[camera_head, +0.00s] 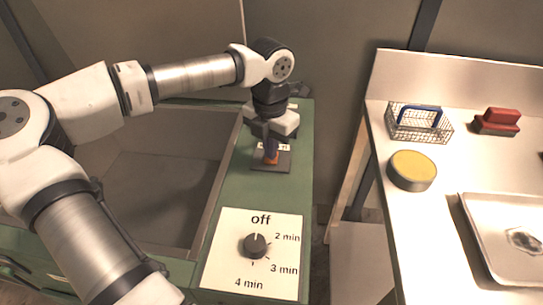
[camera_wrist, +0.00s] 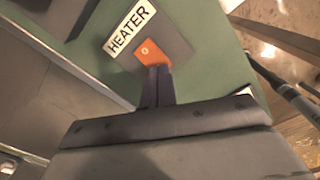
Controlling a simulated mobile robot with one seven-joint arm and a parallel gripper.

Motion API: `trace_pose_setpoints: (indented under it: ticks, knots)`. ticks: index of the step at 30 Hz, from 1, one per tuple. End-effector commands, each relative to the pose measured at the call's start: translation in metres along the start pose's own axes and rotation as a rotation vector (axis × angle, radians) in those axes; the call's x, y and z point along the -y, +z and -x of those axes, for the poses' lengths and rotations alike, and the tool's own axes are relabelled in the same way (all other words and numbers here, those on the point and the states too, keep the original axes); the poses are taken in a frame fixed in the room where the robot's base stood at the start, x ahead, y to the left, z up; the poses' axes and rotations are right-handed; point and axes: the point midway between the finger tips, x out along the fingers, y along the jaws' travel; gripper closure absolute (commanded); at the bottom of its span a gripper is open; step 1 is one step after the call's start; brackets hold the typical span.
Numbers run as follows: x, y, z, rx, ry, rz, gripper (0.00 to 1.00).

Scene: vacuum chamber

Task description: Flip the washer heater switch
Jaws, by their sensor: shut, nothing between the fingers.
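The heater switch is a small orange rocker (camera_wrist: 151,53) on a dark plate (camera_wrist: 172,33) beside a white label reading HEATER. My gripper (camera_wrist: 158,70) is shut and empty, pointing down. In the wrist view its fingertips overlap the lower edge of the orange switch; I cannot tell whether they touch it. In the head view my gripper (camera_head: 271,150) stands right over the switch plate.
A timer dial (camera_head: 255,245) on a white panel sits nearer on the washer top, its mark toward off. An open basin (camera_head: 160,180) lies left. On the right table (camera_head: 440,210) are a wire basket (camera_head: 418,124), a yellow-topped round tin (camera_head: 411,170), a red-topped block (camera_head: 497,121) and a metal tray (camera_head: 480,235).

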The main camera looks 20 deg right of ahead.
Motion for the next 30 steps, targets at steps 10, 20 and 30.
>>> trace_pose_setpoints:
  ticks: [10, 20, 30]
  knots:
    - [0.000, 0.000, -0.006, 0.000, 0.000, 0.000, 1.00]
    - [0.000, 0.000, -0.011, 0.000, 0.000, 0.000, 1.00]
    - [0.000, 0.000, -0.015, 0.000, 0.000, 0.000, 1.00]
